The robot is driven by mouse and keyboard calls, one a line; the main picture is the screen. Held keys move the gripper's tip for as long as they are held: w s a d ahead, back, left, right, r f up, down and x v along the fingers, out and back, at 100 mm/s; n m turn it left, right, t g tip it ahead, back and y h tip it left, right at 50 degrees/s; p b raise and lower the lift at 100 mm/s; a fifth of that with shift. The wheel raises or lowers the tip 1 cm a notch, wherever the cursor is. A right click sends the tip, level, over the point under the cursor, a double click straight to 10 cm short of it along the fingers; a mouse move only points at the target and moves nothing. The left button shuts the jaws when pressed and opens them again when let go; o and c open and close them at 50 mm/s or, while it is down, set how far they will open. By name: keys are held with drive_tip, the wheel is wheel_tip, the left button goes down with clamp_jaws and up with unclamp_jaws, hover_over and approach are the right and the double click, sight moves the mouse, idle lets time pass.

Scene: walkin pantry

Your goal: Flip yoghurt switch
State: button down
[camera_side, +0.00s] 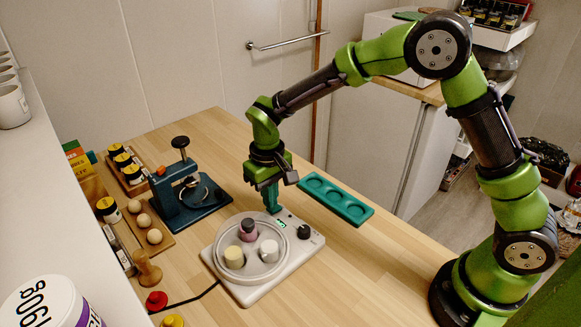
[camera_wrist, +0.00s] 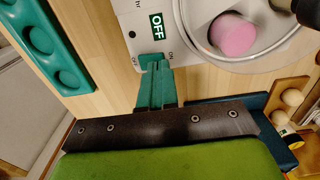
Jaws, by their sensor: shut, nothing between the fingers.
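The yoghurt maker (camera_side: 256,285) is a pale grey appliance on the wooden worktop, with a round clear-rimmed dish holding a pink, a cream and a white jar. Its green display (camera_wrist: 157,26) reads OFF in the wrist view. Its black knob (camera_side: 304,232) stands at the right corner. My gripper (camera_side: 273,208) is shut and empty, pointing down at the back edge of the appliance beside the display. In the wrist view my gripper's teal fingertips (camera_wrist: 155,64) lie between small printed labels, one reading ON. The switch itself is hidden or cannot be told from the fingertips.
A teal tray (camera_side: 336,198) with round hollows lies right of the gripper. A dark blue press (camera_side: 190,205) stands behind left. An egg board (camera_side: 146,222), small jars and a wooden stamp (camera_side: 147,269) crowd the left. The worktop at front right is clear.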

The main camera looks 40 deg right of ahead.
drive_tip(key=shift+f, duration=0.8)
drive_tip(key=shift+r, duration=3.55)
drive_tip(key=shift+w, duration=0.1)
drive_tip(key=s+d+r+m+t+y, duration=0.1)
drive_tip(key=s+d+r, duration=0.4)
drive_tip(key=s, duration=0.5)
drive_tip(key=s+d+r+m+t+y, duration=0.1)
drive_tip(key=s+d+r+m+t, duration=0.2)
drive_tip(key=s+d+r+t, duration=0.2)
drive_tip(key=s+r+t, duration=0.1)
drive_tip(key=s+r, duration=0.2)
drive_tip(key=s, duration=0.2)
drive_tip(key=shift+s+r, duration=0.15)
drive_tip(key=shift+s, duration=0.1)
